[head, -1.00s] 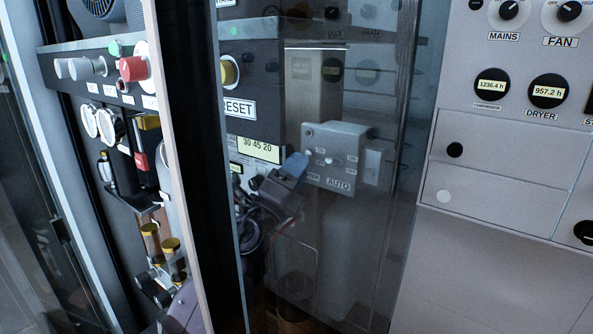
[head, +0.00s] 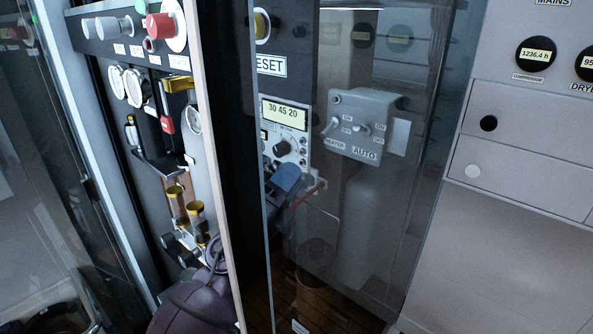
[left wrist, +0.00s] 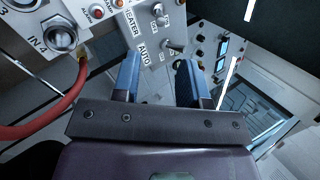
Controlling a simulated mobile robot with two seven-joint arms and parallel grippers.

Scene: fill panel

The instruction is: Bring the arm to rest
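My left gripper (head: 287,179) shows its blue fingers through the clear pane, in front of the lower part of the box with the 30 45 20 display (head: 285,112). In the left wrist view, the two blue fingers of the left gripper (left wrist: 157,62) stand apart with nothing between them. The grey AUTO switch box (left wrist: 152,28) lies beyond the fingertips. My purple left arm comes up from the bottom of the head view, partly hidden by the panel edge. My right gripper is not in view.
A clear pane (head: 415,130) and its upright frame stand close to the arm. Gauges and yellow-capped tubes (head: 176,205) are at left. A red hose (left wrist: 50,122) runs at the left of the wrist view. A grey panel (head: 520,230) stands at right.

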